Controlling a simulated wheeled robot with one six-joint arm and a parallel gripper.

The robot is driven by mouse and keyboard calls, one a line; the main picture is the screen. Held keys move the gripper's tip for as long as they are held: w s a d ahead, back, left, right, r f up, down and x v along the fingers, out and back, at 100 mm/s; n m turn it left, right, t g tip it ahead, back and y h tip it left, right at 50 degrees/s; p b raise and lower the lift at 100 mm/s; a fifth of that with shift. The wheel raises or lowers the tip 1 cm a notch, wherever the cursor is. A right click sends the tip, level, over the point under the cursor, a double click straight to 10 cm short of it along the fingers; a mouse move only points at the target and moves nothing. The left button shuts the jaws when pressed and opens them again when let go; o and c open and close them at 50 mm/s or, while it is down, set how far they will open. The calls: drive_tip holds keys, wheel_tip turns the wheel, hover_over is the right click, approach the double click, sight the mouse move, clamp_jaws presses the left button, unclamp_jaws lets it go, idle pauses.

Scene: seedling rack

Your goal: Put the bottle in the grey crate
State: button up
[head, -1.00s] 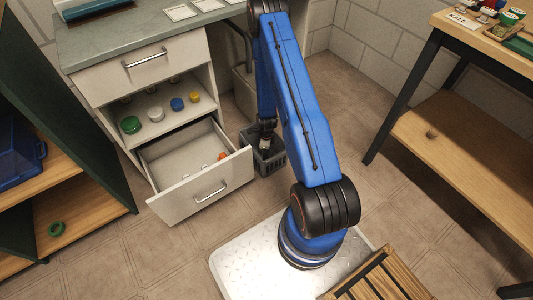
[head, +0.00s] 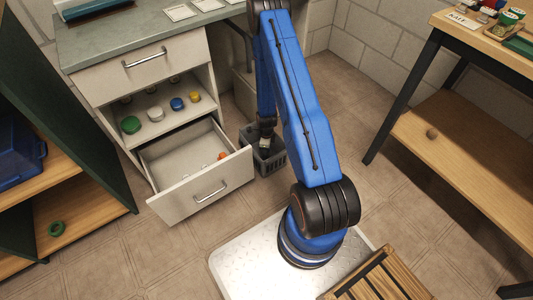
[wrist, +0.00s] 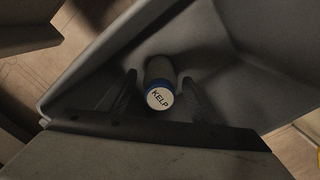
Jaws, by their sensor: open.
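The grey crate (head: 274,160) stands on the floor, right of the open drawer, in the head view. Its inner wall (wrist: 225,50) fills much of the wrist view. The bottle (wrist: 160,95) lies inside the crate, with a white cap end marked KELP and a blue rim toward the camera. My gripper (wrist: 160,88) is open, with one dark finger on each side of the bottle and a gap visible around it. In the head view my gripper (head: 265,146) is down at the crate, its fingertips mostly hidden.
A white drawer (head: 205,188) stands pulled out beside the crate, holding small items. The cabinet shelf (head: 165,112) above it carries several coloured round objects. A wooden table (head: 460,160) stands at right. Tiled floor is free between.

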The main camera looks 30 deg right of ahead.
wheel_tip(320, 180, up, 11)
drive_tip(key=shift+w+r, duration=0.1)
drive_tip(key=shift+r, duration=0.1)
drive_tip(key=s+a+r+n+t, duration=0.1)
drive_tip(key=a+r+n, duration=0.25)
drive_tip(key=r, duration=0.85)
drive_tip(key=s+a+r+n+t, duration=0.15)
drive_tip(key=r+n, duration=0.35)
drive_tip(key=r, duration=0.8)
drive_tip(key=s+a+r+n, duration=0.2)
drive_tip(key=a+r+n, duration=0.2)
drive_tip(key=r, duration=0.8)
drive_tip(key=s+a+r+n+t, duration=0.1)
drive_tip(key=s+a+r+n, duration=0.2)
drive_tip(key=s+r+n, duration=0.4)
drive_tip(key=s+a+r+n+t, duration=0.1)
drive_tip(key=s+a+r+n, duration=0.3)
drive_tip(key=s, duration=1.4)
wheel_tip(320, 180, up, 7)
drive_tip(key=n, duration=0.3)
drive_tip(key=shift+s, duration=0.3)
drive_tip(key=shift+c, duration=0.5)
